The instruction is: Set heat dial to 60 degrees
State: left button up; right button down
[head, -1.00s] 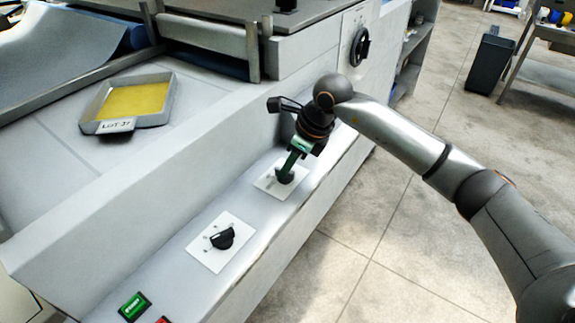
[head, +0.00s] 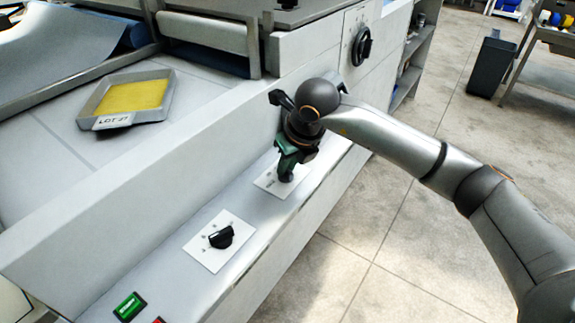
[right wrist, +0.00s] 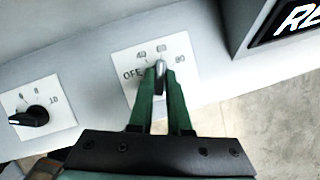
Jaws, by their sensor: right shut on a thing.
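The heat dial's white plate (head: 268,183) lies on the machine's front ledge in the head view. In the right wrist view its plate (right wrist: 128,62) carries the marks OFF, 40, 60 and 80. The dial knob (right wrist: 161,70) is between the green fingers of my right gripper (right wrist: 161,76), which is shut on it. The visible end of the knob points up toward the 60 mark; the fingers hide its lower part. In the head view my right gripper (head: 286,172) reaches down onto the dial. My left gripper is not in view.
A second black dial (head: 221,238) numbered up to 10 sits nearer on the ledge, also in the right wrist view (right wrist: 30,117). A green button (head: 129,306) is below it. A tray with a yellow sheet (head: 90,118) and a large rotary switch (head: 361,46) stand farther away.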

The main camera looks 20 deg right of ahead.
dwell(0.4)
jog(key=c, duration=1.1)
grip_release()
jog(key=shift+o, duration=1.2)
jog(key=shift+r, duration=0.15)
jog(key=v, duration=1.2)
jog(key=shift+s, duration=0.15)
jog(key=shift+r, duration=0.1)
jog(key=shift+s, duration=0.1)
